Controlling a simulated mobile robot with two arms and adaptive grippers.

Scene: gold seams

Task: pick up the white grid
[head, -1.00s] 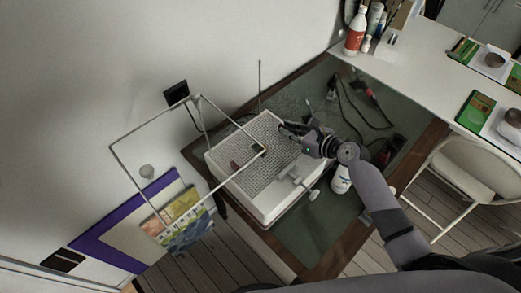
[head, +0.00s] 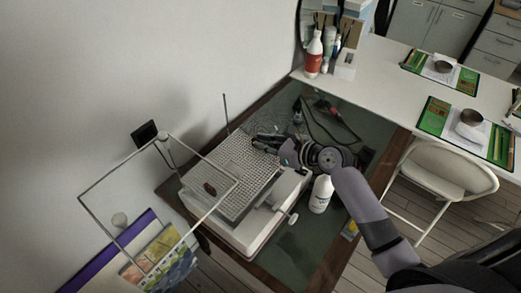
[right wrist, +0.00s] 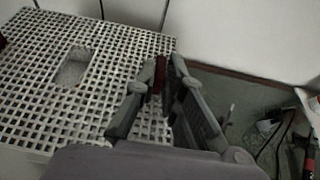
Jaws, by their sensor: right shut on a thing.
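The white grid (head: 235,170) is a pale perforated plate over the white box-shaped machine (head: 265,225) on the dark table. It looks slightly raised and tilted over the box. My right gripper (head: 268,143) is at the grid's far right edge, shut on it. In the right wrist view the grid (right wrist: 40,85) fills the left side, with a rectangular opening in it. The fingers of the right gripper (right wrist: 165,95) straddle its edge. A small dark reddish piece (head: 210,188) shows at the grid. My left gripper is not in view.
A thin square frame (head: 113,165) stands over the box's left side. A white bottle (head: 321,194) stands right of the box, under my arm. Cables (head: 335,122) lie at the table's back. A folding chair (head: 440,178) and white counter (head: 390,75) are at right.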

